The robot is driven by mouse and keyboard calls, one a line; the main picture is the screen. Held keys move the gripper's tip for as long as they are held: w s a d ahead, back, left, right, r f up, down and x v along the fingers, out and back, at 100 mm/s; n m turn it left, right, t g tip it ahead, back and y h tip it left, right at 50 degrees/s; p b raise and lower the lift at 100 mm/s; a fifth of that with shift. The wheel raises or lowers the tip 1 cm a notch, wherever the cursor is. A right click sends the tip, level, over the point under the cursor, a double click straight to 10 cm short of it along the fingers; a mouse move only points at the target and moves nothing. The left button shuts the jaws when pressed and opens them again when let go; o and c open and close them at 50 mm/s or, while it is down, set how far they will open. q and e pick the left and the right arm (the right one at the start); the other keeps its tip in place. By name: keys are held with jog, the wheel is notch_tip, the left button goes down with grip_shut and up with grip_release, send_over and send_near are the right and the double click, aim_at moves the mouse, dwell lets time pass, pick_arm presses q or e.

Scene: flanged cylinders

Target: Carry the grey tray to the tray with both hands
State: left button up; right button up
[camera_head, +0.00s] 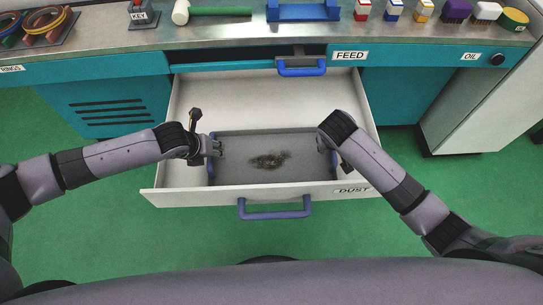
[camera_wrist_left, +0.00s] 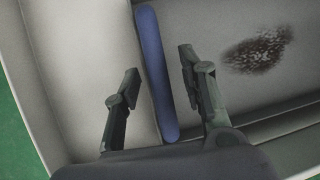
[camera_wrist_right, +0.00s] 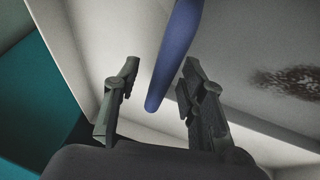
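The grey tray (camera_head: 240,173) lies inside the open drawer labelled DUST, with a dark patch of dust (camera_head: 269,160) on its floor. It has a blue handle at each end. My left gripper (camera_head: 214,146) is at the tray's left end; in the left wrist view its open fingers (camera_wrist_left: 158,75) stand on either side of the left blue handle (camera_wrist_left: 154,70). My right gripper (camera_head: 325,147) is at the right end; in the right wrist view its open fingers (camera_wrist_right: 160,78) have the right blue handle (camera_wrist_right: 175,55) between and beyond them. Neither gripper is visibly closed on a handle.
The drawer's front (camera_head: 200,197) has a blue handle (camera_head: 274,210). The FEED drawer (camera_head: 225,66) above is slightly open.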

pick_arm(q)
jog(key=shift+c, duration=0.2)
pick_arm(e)
jog(key=shift+c, duration=0.2)
pick_arm(q)
grip_shut()
pick_arm(e)
grip_shut()
dwell(0.4)
pick_arm(q)
jog(key=shift+w+r, duration=0.15)
jog(key=shift+r, duration=0.1)
pick_arm(e)
jog(key=shift+w+r, duration=0.1)
jog(key=shift+r, duration=0.15)
